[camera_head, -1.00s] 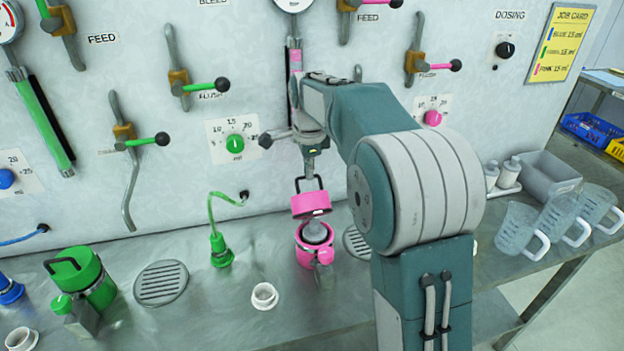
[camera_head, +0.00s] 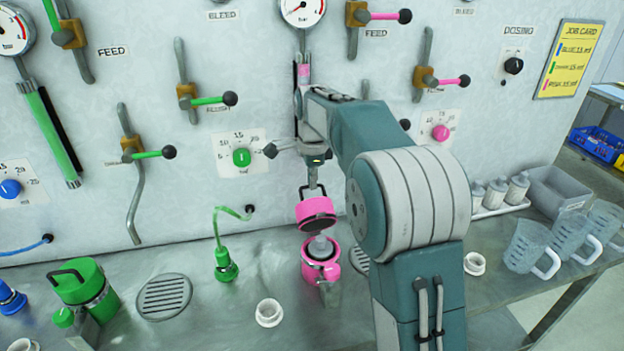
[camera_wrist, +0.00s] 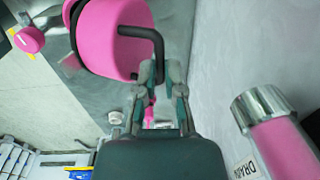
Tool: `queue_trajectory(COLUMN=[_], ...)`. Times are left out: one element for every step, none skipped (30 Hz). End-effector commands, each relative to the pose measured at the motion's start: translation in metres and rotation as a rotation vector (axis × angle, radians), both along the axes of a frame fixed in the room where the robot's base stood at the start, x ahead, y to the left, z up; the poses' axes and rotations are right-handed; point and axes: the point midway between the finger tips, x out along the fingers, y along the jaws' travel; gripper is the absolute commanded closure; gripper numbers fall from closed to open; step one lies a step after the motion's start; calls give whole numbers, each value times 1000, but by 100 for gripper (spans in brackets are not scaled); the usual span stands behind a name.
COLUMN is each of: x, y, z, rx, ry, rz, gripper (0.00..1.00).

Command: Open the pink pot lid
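The pink lid (camera_head: 313,208) is raised above the pink pot (camera_head: 313,272), apart from it and tilted, its dark underside partly showing. The pot stands on the metal bench with its mouth uncovered; a pale grey piece (camera_head: 320,246) shows at the mouth. My gripper (camera_head: 314,187) is above the lid at its black handle. In the wrist view the lid (camera_wrist: 105,40) is large, and the fingers of my gripper (camera_wrist: 160,90) are closed around the end of its black bent handle (camera_wrist: 152,38). The far side of the pot is hidden.
A green lidded pot (camera_head: 88,285), a round drain grate (camera_head: 164,297) and a white ring (camera_head: 269,313) are on the bench at left. Clear jugs (camera_head: 525,245) and a grey bin (camera_head: 558,190) stand at right. Valve levers (camera_head: 205,100) stick out from the wall behind.

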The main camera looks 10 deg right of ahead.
Motion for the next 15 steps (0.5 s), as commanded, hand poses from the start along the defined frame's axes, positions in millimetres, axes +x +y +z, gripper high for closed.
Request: queue_trajectory(x=[-3, -2, -2, -2, -2, -2, -2, -2, -2, -2, -2, -2, -2, -2, -1], y=[0, 0, 0, 0, 0, 0, 0, 0, 0, 0, 0, 0, 0, 0, 0], z=[-8, -8, -7, -7, -6, -6, -5, -5, -5, -4, -4, -3, -2, -1, 3], rx=[0, 0, 0, 0, 0, 0, 0, 0, 0, 0, 0, 0, 0, 0, 0], ry=[22, 21, 19, 18, 16, 15, 14, 13, 12, 11, 11, 10, 9, 8, 6], rz=[1, 0, 0, 0, 0, 0, 0, 0, 0, 0, 0, 0, 0, 0, 0], gripper=[61, 53, 53, 53, 53, 53, 53, 53, 53, 53, 53, 53, 53, 53, 53])
